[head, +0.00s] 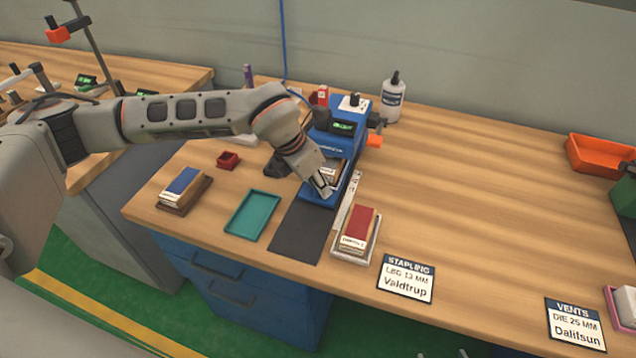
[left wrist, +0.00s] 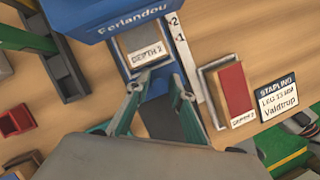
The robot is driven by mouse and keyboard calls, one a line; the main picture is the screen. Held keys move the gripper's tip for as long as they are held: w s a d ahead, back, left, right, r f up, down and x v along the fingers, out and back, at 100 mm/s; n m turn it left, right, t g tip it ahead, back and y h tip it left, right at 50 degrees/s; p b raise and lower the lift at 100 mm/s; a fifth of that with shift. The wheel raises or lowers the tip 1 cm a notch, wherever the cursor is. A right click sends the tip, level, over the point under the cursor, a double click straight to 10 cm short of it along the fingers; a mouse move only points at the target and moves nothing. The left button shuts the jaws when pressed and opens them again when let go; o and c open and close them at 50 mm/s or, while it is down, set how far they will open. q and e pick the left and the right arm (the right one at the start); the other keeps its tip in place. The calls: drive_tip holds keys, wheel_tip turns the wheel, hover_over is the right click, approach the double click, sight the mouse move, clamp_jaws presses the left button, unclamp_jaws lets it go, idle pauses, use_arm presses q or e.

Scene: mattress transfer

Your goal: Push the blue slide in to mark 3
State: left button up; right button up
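The blue slide (head: 318,201) sticks out of the front of the blue machine (head: 350,118). A block (left wrist: 148,49) labelled "DEPTH 2" sits on the slide under the machine's head. My left gripper (head: 321,188) is low over the slide's front end. Its fingers (left wrist: 157,82) are apart on either side of the slide's front; I cannot tell whether they touch it. My right gripper is not in view.
A red block (head: 360,226) in a pale tray is right of the dark mat (head: 300,232). A teal tray (head: 252,214) and a blue block (head: 184,181) on a brown holder lie left. Sign cards (head: 406,279) stand near the front edge. The table's right middle is clear.

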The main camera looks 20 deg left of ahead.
sight(323, 174)
use_arm(q)
clamp_jaws()
drive_tip(key=shift+w, duration=1.35)
drive_tip(key=shift+w+d+b, duration=0.1)
drive_tip(key=shift+w+b, duration=0.2)
drive_tip(key=shift+w+r, duration=0.1)
drive_tip(key=shift+c, duration=0.3)
unclamp_jaws()
drive_tip(key=shift+o, duration=0.3)
drive_tip(key=shift+w, duration=0.1)
drive_tip(key=v, duration=1.2)
